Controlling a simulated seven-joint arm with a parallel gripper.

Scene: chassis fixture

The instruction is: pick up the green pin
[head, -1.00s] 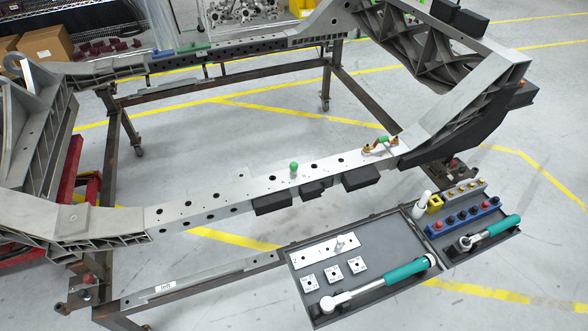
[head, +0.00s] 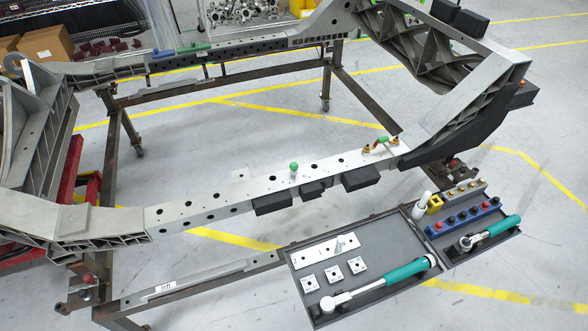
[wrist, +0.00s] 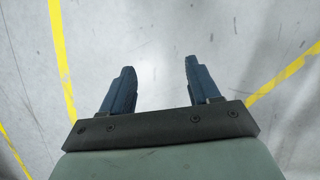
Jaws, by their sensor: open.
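The green pin (head: 294,167) shows as a round green knob on the top face of the silver chassis rail (head: 225,195), near the middle of the rail. How deep it sits cannot be told, as its lower part is hidden in or against the rail. My gripper (wrist: 160,80) shows only in the wrist view. Its two blue fingers are apart with nothing between them, over bare grey floor. The pin is not in the wrist view, so the distance from gripper to pin cannot be told.
Black blocks (head: 272,204) are fixed along the rail's front side. An orange and green clamp-like part (head: 381,145) sits on the rail's right end. A dark tool tray (head: 440,285) with teal-handled wrenches (head: 406,271) is in front. Yellow lines (wrist: 62,60) mark the floor.

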